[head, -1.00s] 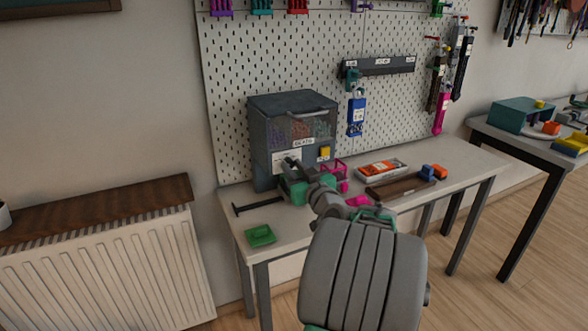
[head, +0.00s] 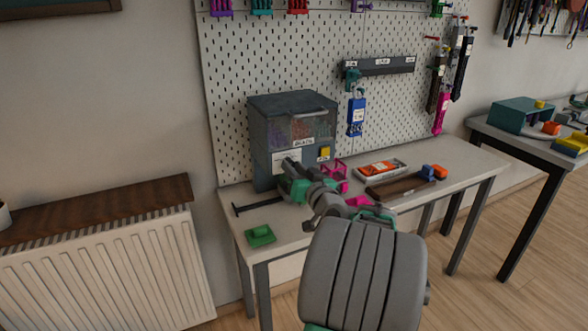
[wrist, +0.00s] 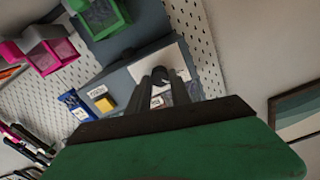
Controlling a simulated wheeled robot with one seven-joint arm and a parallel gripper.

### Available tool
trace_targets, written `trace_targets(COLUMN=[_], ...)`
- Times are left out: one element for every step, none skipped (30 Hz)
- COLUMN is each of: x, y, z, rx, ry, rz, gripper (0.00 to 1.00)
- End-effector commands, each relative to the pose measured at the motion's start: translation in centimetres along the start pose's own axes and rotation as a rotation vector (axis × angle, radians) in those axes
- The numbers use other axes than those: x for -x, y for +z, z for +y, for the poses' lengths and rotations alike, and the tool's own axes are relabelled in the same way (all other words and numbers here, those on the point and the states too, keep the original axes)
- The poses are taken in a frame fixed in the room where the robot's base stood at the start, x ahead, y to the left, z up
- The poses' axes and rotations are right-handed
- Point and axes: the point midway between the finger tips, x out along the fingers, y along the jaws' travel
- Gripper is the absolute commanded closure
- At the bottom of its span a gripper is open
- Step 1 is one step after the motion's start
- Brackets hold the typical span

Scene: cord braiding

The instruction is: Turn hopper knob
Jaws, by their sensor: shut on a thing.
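The hopper (head: 272,132) is a grey box with a clear window of coloured beads, at the back left of the bench against the pegboard. My gripper (head: 287,163) reaches its lower front; my wrist hides much of that part in the head view. In the wrist view the two dark fingers of my gripper (wrist: 163,78) are closed around a small grey knob (wrist: 159,76) in front of a white label plate (wrist: 172,62). The knob is mostly hidden between the fingers, so its angle cannot be told.
A yellow block (head: 324,152) sits on the hopper front. A green tray (head: 260,237) lies at the bench's front left, near a black bar (head: 257,206). A magenta holder (head: 335,171), a white tray (head: 383,168) and a brown tray (head: 395,187) are to the right.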

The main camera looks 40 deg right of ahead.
Motion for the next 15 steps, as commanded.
trace_targets(x=[0.00, 0.00, 0.00, 0.00, 0.00, 0.00, 0.00, 0.00, 0.00, 0.00, 0.00, 0.00, 0.00, 0.00, 0.00], y=[0.00, -0.02, -0.04, -0.06, -0.07, -0.10, -0.11, -0.12, -0.13, -0.13, -0.14, -0.15, -0.16, -0.16, -0.17], z=[-0.02, -0.02, -0.02, -0.02, -0.02, -0.02, -0.02, -0.02, -0.01, -0.01, -0.01, -0.02, -0.01, -0.02, -0.02], rx=[-0.041, -0.070, -0.108, -0.136, -0.165, -0.203, -0.231, -0.260, -0.298, -0.326, -0.354, -0.391, -0.418, -0.443, -0.476], ry=[0.000, 0.000, 0.000, 0.000, 0.000, 0.000, 0.000, 0.000, 0.000, 0.000, 0.000, -0.001, -0.001, -0.001, -0.001], rz=[-0.001, -0.001, -0.001, -0.001, -0.001, -0.001, -0.001, -0.001, -0.001, -0.001, -0.001, -0.001, -0.001, -0.001, -0.001], gripper=[1.00, 1.00, 1.00, 1.00, 1.00, 1.00, 1.00, 1.00, 1.00, 1.00, 1.00, 1.00, 1.00, 1.00, 1.00])
